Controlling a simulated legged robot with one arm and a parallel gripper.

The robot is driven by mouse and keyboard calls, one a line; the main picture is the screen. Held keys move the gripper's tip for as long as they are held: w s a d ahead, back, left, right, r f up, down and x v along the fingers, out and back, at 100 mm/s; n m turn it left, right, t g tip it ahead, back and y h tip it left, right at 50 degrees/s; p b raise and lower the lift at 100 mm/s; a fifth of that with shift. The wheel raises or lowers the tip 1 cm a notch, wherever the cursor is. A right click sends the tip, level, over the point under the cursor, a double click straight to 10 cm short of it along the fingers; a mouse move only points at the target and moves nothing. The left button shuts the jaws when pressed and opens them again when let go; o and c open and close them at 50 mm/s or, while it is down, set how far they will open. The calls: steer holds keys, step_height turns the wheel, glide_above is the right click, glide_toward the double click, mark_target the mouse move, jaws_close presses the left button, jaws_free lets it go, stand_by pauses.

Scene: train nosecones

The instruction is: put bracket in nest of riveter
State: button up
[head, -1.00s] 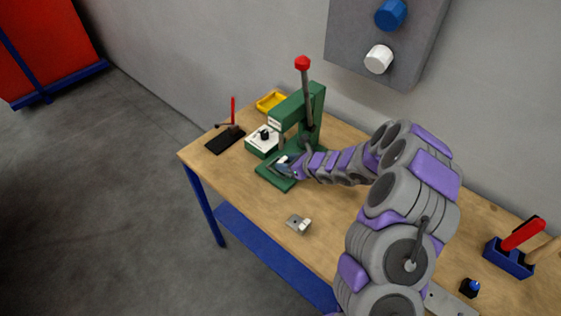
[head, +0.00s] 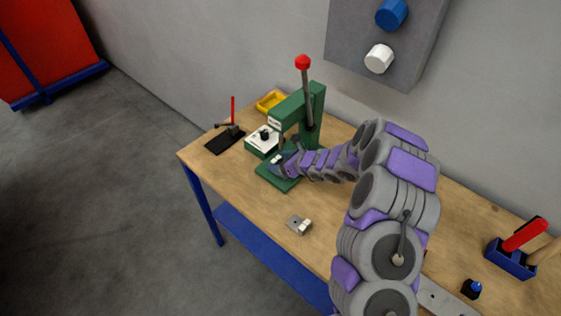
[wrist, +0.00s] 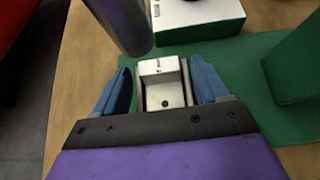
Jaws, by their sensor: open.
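The riveter (head: 315,112) is a green press with a red-knobbed lever and a green base, standing on the bench. My gripper (head: 280,162) is low over that base, below the press head. In the wrist view the blue fingers of my gripper (wrist: 164,88) are open, one on each side of a small pale metal bracket (wrist: 163,92). The bracket has an upright face and a flat part with a hole. Pale strips flank it, between it and the fingers; they look like nest walls. The fingers look apart from the bracket. Its underside is hidden.
A small metal plate with a white block (head: 299,225) lies on the open bench (head: 250,200). A white-topped green box (head: 262,140), a yellow tray (head: 270,101) and a black pad with a red-handled tool (head: 226,139) are near the riveter. A blue holder (head: 510,259) stands at right.

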steer(key=shift+s+d+r, duration=0.2)
steer(key=shift+d+r, duration=0.15)
steer(key=shift+r, duration=0.05)
steer(key=p+v, duration=0.1)
steer(key=v, duration=1)
steer(key=shift+p, duration=0.4)
